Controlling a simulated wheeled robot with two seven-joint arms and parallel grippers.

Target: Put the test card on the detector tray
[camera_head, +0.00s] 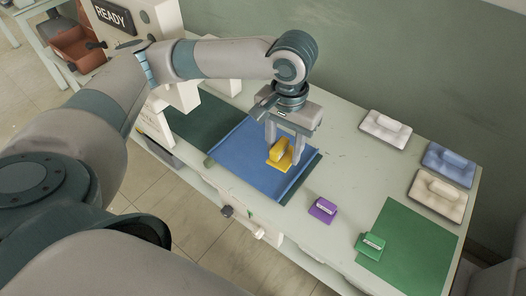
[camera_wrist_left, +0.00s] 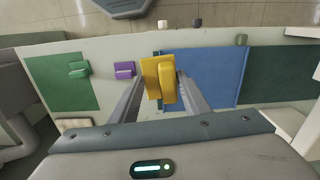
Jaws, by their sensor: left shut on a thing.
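My left gripper (camera_head: 284,148) is shut on a yellow block-like piece with a raised grip (camera_head: 279,155). The piece also shows between the two fingers in the left wrist view (camera_wrist_left: 150,78). In the head view it appears over the blue mat or tray (camera_head: 240,157); in the wrist view it overlaps the blue surface's left edge. I cannot tell whether it touches or hangs just above. A purple piece (camera_head: 322,209) and a green piece (camera_head: 371,245) are also small and have raised grips. Which one is the test card is not marked legibly. My right gripper is out of view.
A pale machine (camera_head: 168,22) with a READY sign stands at the back left beside a dark green surface (camera_head: 205,124). A green mat (camera_head: 410,250) lies at the right. White, blue and beige handled blocks (camera_head: 385,128) line the wall side. Bare table lies between.

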